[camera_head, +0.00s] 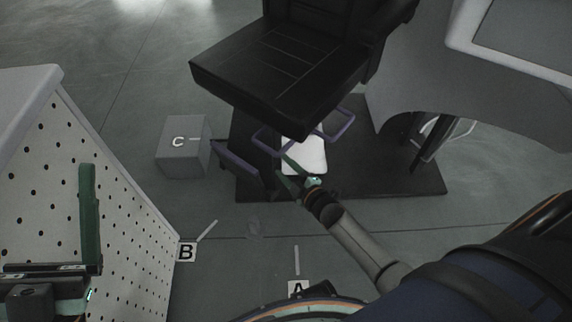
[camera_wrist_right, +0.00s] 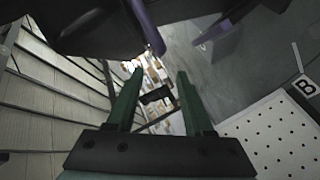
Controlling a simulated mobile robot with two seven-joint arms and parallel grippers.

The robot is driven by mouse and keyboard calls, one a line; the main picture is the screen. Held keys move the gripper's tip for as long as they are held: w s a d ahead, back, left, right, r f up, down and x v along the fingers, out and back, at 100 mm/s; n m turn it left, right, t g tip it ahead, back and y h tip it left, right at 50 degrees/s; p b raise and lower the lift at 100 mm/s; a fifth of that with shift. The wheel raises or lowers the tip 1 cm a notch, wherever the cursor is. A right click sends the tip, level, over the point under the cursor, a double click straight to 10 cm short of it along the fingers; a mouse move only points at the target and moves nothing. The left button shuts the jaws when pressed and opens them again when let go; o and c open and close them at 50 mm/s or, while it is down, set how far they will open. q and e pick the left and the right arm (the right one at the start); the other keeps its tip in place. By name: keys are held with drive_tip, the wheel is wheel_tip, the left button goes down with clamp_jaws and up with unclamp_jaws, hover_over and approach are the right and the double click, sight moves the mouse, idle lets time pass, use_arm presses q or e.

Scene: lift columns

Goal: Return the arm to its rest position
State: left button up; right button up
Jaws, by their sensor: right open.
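My right arm reaches up from the lower right in the head view. My right gripper (camera_head: 284,168) is in front of the black chair's seat, over the white panel below it. In the right wrist view its two green fingers (camera_wrist_right: 160,82) stand apart with nothing held between them. My left gripper (camera_head: 88,200) shows at the lower left in front of the perforated white cabinet. One green finger points up; the other finger is not visible, so its opening cannot be told.
A black chair (camera_head: 280,65) with purple bars (camera_head: 340,127) stands on a dark platform (camera_head: 400,180) close to my right gripper. A grey box marked C (camera_head: 183,150) sits left of it. The perforated cabinet (camera_head: 120,235) fills the left.

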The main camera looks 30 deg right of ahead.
drive_tip(key=shift+s, duration=0.15)
idle(0.4)
